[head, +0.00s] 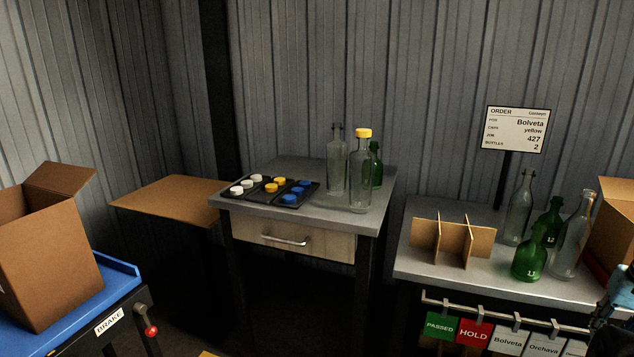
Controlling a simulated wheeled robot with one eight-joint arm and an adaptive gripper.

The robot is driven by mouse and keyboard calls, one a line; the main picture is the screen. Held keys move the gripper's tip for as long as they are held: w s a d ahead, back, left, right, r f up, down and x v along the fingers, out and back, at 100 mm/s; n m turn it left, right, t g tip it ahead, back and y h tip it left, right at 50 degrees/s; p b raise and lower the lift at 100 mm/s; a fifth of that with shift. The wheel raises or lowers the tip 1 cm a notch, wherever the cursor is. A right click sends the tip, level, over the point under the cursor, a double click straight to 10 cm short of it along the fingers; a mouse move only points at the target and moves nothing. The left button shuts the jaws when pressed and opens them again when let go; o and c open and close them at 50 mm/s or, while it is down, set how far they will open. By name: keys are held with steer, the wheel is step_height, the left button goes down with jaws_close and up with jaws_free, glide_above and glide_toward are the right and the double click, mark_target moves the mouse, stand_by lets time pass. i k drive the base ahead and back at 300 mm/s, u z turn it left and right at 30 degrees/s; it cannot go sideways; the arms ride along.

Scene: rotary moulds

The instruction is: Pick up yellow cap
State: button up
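A black compartment tray (258,202) lies on the grey-topped table with the drawer. It holds white caps (247,183) at left, yellow caps (271,187) in the middle and blue caps (290,198) at right. Two yellow caps show in the middle section. Another yellow cap (363,132) sits on top of a tall clear bottle (360,180) standing upright to the right of the tray. No gripper fingers can be made out. A dark piece at the lower right edge may be part of my arm.
A second clear bottle (337,165) and a green bottle (376,165) stand behind the capped one. The right bench (420,265) bears a cardboard divider (455,243) and several bottles. The order sign (515,130) reads Bolveta, yellow, 427, 2. An open carton (40,260) stands at left on blue.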

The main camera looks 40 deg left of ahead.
mark_target(271, 188)
steer(key=z, duration=0.15)
steer(key=k, duration=1.4)
steer(key=u, duration=1.4)
steer(key=i, duration=1)
